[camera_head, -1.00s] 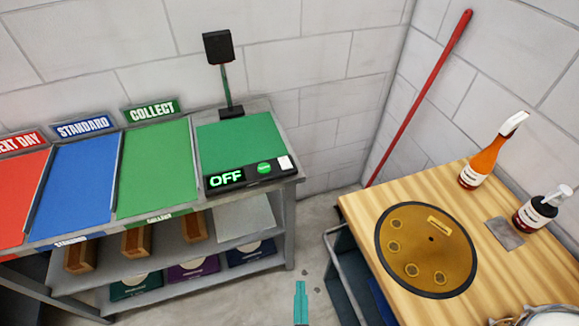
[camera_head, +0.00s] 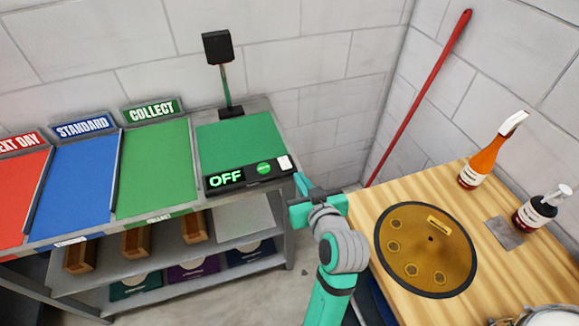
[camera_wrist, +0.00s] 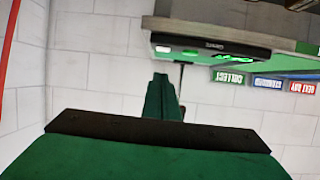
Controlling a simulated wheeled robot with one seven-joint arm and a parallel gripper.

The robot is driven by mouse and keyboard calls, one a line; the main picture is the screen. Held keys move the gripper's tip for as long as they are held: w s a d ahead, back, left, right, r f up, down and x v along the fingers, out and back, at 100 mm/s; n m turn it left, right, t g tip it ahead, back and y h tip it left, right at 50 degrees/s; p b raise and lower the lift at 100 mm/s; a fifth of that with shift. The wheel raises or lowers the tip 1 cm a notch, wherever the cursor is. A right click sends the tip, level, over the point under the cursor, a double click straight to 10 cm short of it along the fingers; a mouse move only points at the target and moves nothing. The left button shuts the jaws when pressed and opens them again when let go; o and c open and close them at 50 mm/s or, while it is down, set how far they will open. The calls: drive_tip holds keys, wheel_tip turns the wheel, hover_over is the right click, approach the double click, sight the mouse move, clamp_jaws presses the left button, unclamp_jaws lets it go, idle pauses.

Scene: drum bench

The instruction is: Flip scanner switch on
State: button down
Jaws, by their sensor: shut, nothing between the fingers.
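The scanner (camera_head: 240,140) is a green pad with a black post behind it, at the right end of the sorting bench. Its black front panel has a lit display (camera_head: 226,179) reading OFF, a green button (camera_head: 264,168) and a white switch (camera_head: 285,162) at the right end. My gripper (camera_head: 299,184) is shut and empty, just right of and in front of the white switch. I cannot tell whether it touches the panel. In the wrist view, the panel (camera_wrist: 211,46) appears upside down beyond the shut fingers (camera_wrist: 161,98), with the white switch (camera_wrist: 163,49) at its left.
Green, blue and red lanes lie left of the scanner, with shelves below. A wooden table (camera_head: 358,208) stands at right with a round brass drum (camera_head: 426,249), an orange bottle (camera_head: 479,160) and a dark bottle (camera_head: 537,212). A red pole (camera_head: 420,95) leans in the corner.

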drive_tip(key=shift+w+r+n, duration=0.15)
drive_tip(key=shift+w+r, duration=0.05)
drive_tip(key=shift+r, duration=0.45)
drive_tip(key=shift+w+r+n, duration=0.15)
drive_tip(key=shift+w+r, duration=0.05)
drive_tip(key=shift+r, duration=0.4)
hover_over(285, 162)
drive_tip(key=s+d, duration=0.1)
drive_tip(key=s, duration=0.3)
wheel_tip(285, 162, down, 4)
drive_tip(key=shift+w+d+r, duration=0.1)
drive_tip(key=shift+w+r, duration=0.05)
drive_tip(key=shift+r, duration=0.05)
drive_tip(key=f, duration=0.3)
drive_tip(key=shift+d+f, duration=0.1)
drive_tip(key=shift+d, duration=0.1)
drive_tip(key=shift+s+f, duration=0.2)
drive_tip(key=shift+f, duration=0.05)
drive_tip(key=shift+a+f, duration=0.2)
drive_tip(key=shift+s+d, duration=0.1)
